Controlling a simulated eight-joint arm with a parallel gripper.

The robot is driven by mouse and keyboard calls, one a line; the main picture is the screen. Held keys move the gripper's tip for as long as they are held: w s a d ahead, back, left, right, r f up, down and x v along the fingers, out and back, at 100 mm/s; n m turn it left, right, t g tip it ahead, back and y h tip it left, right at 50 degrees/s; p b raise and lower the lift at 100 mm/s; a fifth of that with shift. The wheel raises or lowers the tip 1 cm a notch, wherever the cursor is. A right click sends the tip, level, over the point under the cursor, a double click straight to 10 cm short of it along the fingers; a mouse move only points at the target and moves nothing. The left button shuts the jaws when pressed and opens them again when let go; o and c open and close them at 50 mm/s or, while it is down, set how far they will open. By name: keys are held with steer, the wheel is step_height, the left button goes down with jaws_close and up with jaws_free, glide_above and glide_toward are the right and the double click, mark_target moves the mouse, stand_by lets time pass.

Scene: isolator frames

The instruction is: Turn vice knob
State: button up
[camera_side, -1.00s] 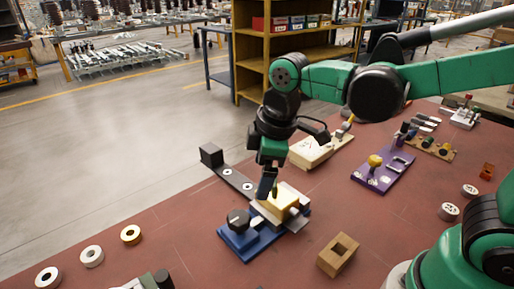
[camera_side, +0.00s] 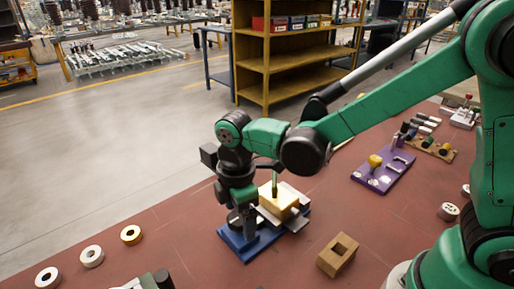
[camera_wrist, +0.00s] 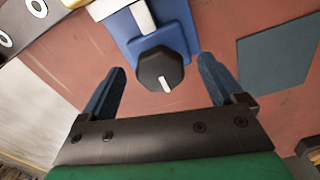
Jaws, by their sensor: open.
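The vice has a blue base (camera_side: 232,242) and clamps a yellowish wooden block (camera_side: 272,208). A thin green pin (camera_side: 275,182) stands upright in the block. The dark vice knob (camera_wrist: 152,66) is faceted with a white pointer mark, at the end of the blue base in the wrist view. My gripper (camera_side: 242,222) is above the knob in the side view and hides most of it. In the wrist view my gripper (camera_wrist: 161,76) is open, with one blue finger on each side of the knob and gaps between. I cannot tell how far the fingertips reach down.
A loose wooden block with a square hole (camera_side: 338,254) lies right of the vice. Several rings (camera_side: 91,256) lie at the left. A purple board (camera_side: 383,172) with a yellow knob stands at the back right.

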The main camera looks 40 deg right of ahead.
steer(key=c, duration=1.3)
steer(key=shift+m, duration=0.3)
steer(key=m, duration=0.3)
steer(key=shift+m, duration=0.4)
steer(key=m, duration=0.3)
steer(key=shift+m, duration=0.3)
steer(key=m, duration=0.3)
steer(key=shift+m, duration=2.2)
